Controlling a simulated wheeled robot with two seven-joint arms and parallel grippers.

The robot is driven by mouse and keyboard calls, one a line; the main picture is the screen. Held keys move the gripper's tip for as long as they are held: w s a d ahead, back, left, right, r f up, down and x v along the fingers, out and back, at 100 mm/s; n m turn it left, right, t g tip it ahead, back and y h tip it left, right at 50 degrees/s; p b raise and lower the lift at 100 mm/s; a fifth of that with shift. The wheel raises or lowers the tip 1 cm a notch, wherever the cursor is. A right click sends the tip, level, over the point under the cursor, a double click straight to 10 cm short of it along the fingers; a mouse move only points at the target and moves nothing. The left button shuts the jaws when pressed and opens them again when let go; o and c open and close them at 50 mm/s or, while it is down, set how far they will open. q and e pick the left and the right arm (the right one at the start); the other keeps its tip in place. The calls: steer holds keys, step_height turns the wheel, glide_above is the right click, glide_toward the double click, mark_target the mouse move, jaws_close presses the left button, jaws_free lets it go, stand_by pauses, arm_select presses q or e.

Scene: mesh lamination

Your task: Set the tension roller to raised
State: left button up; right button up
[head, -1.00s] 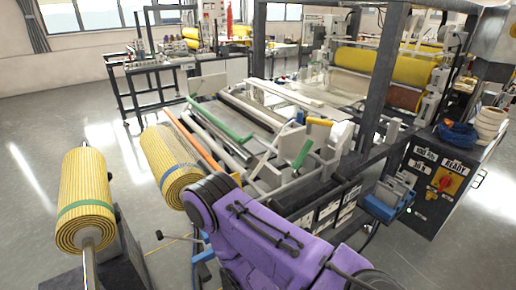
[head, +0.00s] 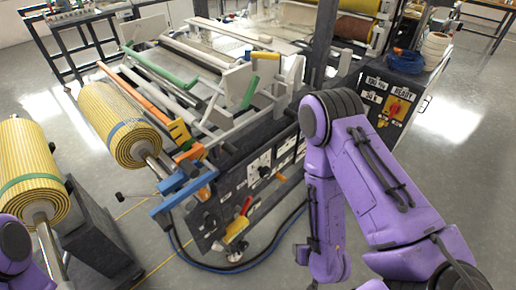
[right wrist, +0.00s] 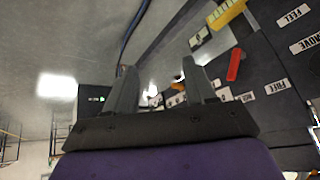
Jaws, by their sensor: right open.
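The laminating machine's side panel (head: 262,185) faces me, with label plates and small controls. A red lever (head: 246,205) and a yellow handle (head: 237,229) sit low on it. The right wrist view also shows the red lever (right wrist: 235,65) and the yellow handle (right wrist: 226,13). A green handle (head: 250,92) and a yellow bar (head: 265,55) stand on the frame above. I cannot tell which part sets the tension roller. My right gripper (right wrist: 158,67) is open and empty, apart from the panel; the head view does not clearly show its fingers. My left gripper is out of view.
A yellow mesh roll (head: 120,125) is mounted at the machine's near left end, by a blue bracket (head: 185,188). Another yellow roll (head: 30,170) stands on the left. A control cabinet (head: 390,95) is at right. Dark hoses (head: 235,268) curve over the floor below the panel.

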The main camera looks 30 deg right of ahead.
steer(key=w+a+r+n+t+y+b, duration=0.2)
steer(key=w+r+t, duration=0.2)
steer(key=w, duration=0.5)
steer(key=n+t+y+b, duration=0.3)
steer(key=n+t+y, duration=0.2)
steer(key=t+y, duration=0.15)
glide_toward(236, 154)
steer(key=shift+t+h, duration=0.25)
steer(key=p+x, duration=0.1)
steer(key=x, duration=1)
steer(key=shift+w+a+f+p, duration=0.15)
steer(key=shift+w+a+p, duration=0.1)
steer(key=shift+p, duration=0.15)
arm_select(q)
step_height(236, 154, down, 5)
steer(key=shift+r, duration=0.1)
arm_select(e)
jaws_close()
